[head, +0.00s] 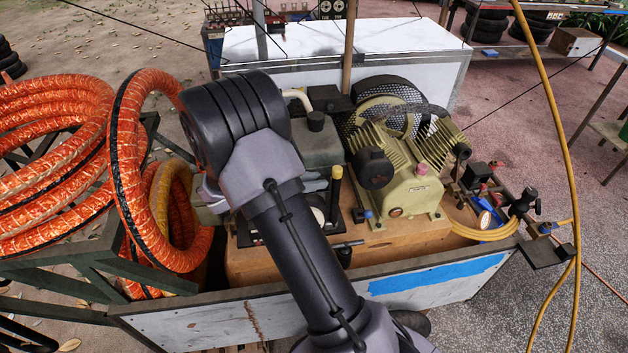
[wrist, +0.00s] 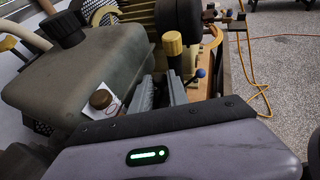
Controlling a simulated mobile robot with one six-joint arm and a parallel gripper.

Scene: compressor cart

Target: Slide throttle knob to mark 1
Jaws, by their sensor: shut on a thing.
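The throttle knob, which I take to be the black upright handle with a yellow cap (head: 337,173), stands left of the compressor. In the wrist view the yellow-capped knob (wrist: 173,45) rises just beyond the fingertips. My gripper (wrist: 163,84) is shut on it, its grey fingers close to the stem. The exact contact is hidden behind the fingers. In the head view my arm covers most of the gripper. The scale and mark 1 cannot be made out in either view.
The grey tank (wrist: 80,75) with a black cap is close left of the fingers. A blue-ball lever (wrist: 201,73) stands just right of the knob. The cream compressor (head: 405,180) is to the right, and orange hoses (head: 50,150) lie at left.

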